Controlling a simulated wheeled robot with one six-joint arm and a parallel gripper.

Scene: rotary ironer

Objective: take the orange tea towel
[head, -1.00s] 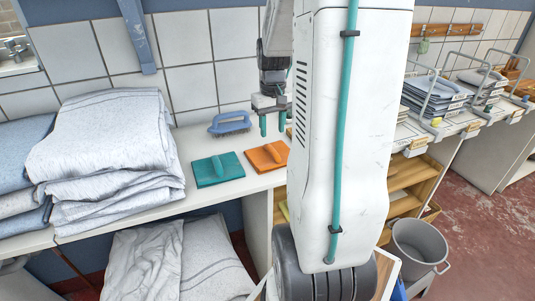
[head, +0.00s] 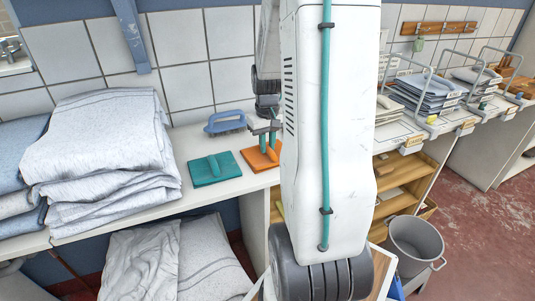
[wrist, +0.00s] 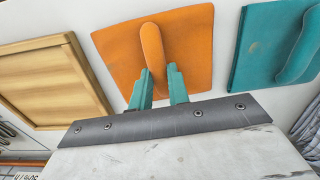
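The orange tea towel (head: 252,162) lies flat on the white counter, a square with a raised orange roll across its middle. It also shows in the wrist view (wrist: 115,48), with the roll (wrist: 152,45) running away from my gripper. My gripper (head: 267,146) points down over the towel. In the wrist view my gripper (wrist: 160,78) is open, with one teal finger on each side of the roll's near end. I cannot tell whether the fingers touch it. My arm hides the towel's right side in the head view.
A teal towel (head: 214,168) of the same form lies just left, and a blue brush-like thing (head: 225,122) stands behind it. Folded grey cloths (head: 100,150) are piled at the left. A wooden tray or frame (wrist: 50,80) lies on the other side in the wrist view.

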